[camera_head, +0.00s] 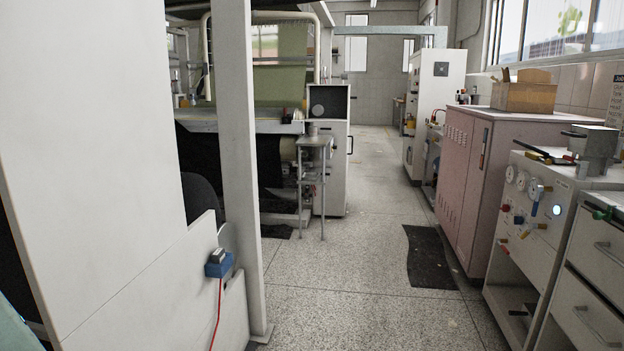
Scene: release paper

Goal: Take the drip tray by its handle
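I cannot make out a drip tray or its handle for certain. A flat dark object (543,156) lies on top of the grey control cabinet (524,236) at the right; it is too small to tell what it is. A grey box-shaped piece (594,145) stands beside it on the same top. My gripper is not in view.
A speckled floor aisle runs straight back, with a dark mat (428,258) on it. A white panel (95,130) and post (240,170) close off the left. A small metal table (315,150) stands beyond. A pink cabinet (468,185) bearing a cardboard box (523,97) lines the right.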

